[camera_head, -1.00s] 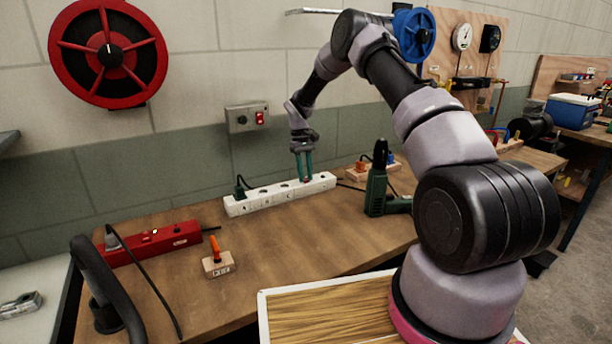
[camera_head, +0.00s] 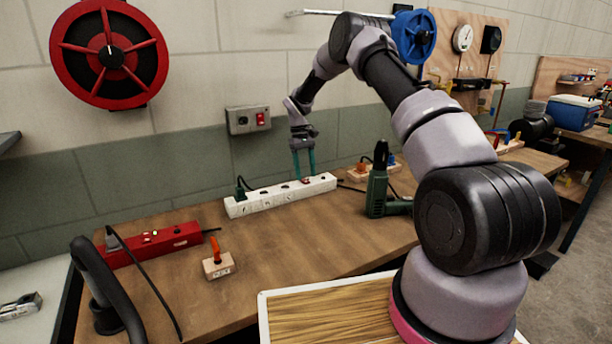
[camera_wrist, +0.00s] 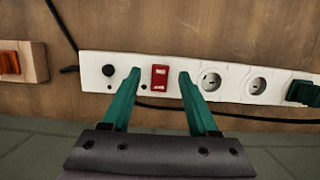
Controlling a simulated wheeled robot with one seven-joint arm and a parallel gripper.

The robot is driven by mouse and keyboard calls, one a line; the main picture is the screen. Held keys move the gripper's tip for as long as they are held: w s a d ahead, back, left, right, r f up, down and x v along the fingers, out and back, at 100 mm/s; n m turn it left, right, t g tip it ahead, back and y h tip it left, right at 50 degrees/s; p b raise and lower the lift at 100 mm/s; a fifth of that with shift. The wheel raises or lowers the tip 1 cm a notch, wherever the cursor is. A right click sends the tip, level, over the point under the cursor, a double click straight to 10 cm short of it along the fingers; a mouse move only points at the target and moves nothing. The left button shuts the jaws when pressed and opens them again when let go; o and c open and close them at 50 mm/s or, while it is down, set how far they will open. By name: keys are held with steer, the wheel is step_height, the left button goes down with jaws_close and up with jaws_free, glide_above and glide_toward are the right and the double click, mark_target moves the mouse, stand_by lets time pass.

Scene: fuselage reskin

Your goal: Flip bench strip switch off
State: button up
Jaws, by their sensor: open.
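The white bench power strip (camera_head: 280,194) lies on the wooden bench along the wall, and it also shows in the wrist view (camera_wrist: 228,82). Its red rocker switch (camera_wrist: 159,77) sits between a black round knob and the sockets. My gripper (camera_head: 304,170) is above the strip's right part, fingers pointing down, open and empty. In the wrist view the green fingertips (camera_wrist: 160,74) stand on either side of the red switch, with gaps to it. I cannot tell whether the fingertips touch the strip. The switch is largely hidden in the head view.
A dark plug (camera_wrist: 304,92) fills the strip's end socket. A green drill (camera_head: 378,182) stands right of the strip. A red power strip (camera_head: 152,244) and an orange-lever block (camera_head: 217,262) lie left. The wall switch box (camera_head: 248,118) is above.

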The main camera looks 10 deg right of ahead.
steer(key=v, duration=0.6)
steer(key=s+d+r+m+t, duration=0.1)
steer(key=s+r+t, duration=0.1)
steer(key=s+r, duration=0.5)
steer(key=s+d+r+m+t+y, duration=0.1)
steer(key=s+r, duration=0.3)
steer(key=r, duration=0.7)
steer(key=s+d+r+m+t, duration=0.15)
steer(key=s+r, duration=0.35)
steer(key=r, duration=0.5)
steer(key=s+d+r+m+t, duration=0.1)
steer(key=s, duration=0.7)
steer(key=s+d+r+m+t+y, duration=0.1)
steer(key=s+m+t, duration=0.1)
steer(key=s, duration=0.7)
steer(key=s+r+m+t+y, duration=0.1)
steer(key=s+t, duration=0.1)
steer(key=s, duration=0.7)
steer(key=shift+d+r, duration=0.15)
steer(key=shift+d, duration=0.25)
